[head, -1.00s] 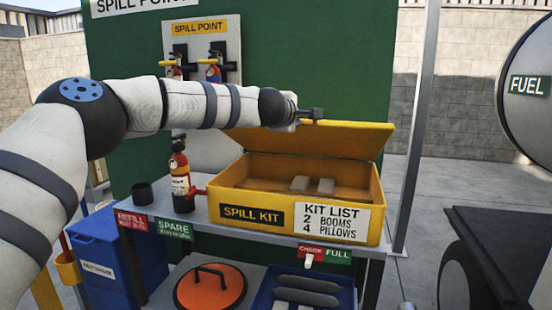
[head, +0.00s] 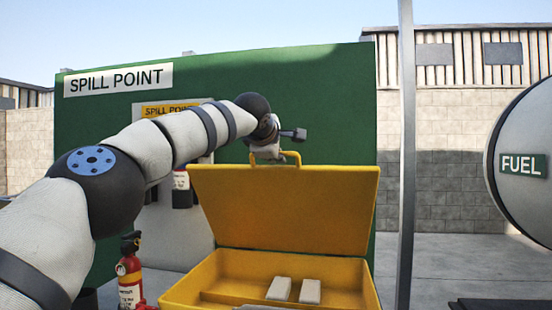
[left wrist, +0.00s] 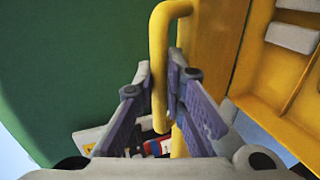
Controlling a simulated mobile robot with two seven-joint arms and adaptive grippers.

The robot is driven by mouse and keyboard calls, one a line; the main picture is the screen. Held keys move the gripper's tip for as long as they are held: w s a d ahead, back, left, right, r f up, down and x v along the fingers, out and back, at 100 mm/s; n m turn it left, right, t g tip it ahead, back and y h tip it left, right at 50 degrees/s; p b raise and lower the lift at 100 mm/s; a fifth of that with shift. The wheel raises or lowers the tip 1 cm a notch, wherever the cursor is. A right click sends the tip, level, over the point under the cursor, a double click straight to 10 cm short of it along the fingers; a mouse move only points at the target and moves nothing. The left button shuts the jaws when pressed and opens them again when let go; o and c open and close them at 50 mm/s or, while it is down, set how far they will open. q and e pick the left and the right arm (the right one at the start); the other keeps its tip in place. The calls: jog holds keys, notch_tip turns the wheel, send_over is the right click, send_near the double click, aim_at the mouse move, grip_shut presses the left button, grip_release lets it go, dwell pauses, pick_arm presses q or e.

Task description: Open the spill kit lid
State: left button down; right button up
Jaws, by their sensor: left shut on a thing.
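The yellow spill kit lid (head: 285,212) stands raised and steep at the back of the open yellow spill kit box (head: 215,282). A yellow handle (head: 291,155) is on the lid's top edge. My left gripper (head: 272,155) is at this handle; in the left wrist view its fingers (left wrist: 167,95) are shut on the handle bar (left wrist: 158,60). Pale blocks (head: 280,289) lie inside the box; the box's front is cut off by the picture's bottom edge. My right gripper is not in view.
A red fire extinguisher (head: 130,270) stands left of the box. A green board (head: 320,100) rises behind the lid. A grey post (head: 406,150) stands to the right, and a fuel tank (head: 525,165) is at the far right.

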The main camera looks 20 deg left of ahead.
pick_arm(q)
jog(key=shift+f, duration=0.4)
jog(key=c, duration=1.7)
grip_release()
jog(key=shift+w+a, duration=0.1)
jog(key=shift+o, duration=0.2)
jog(key=shift+r, duration=0.15)
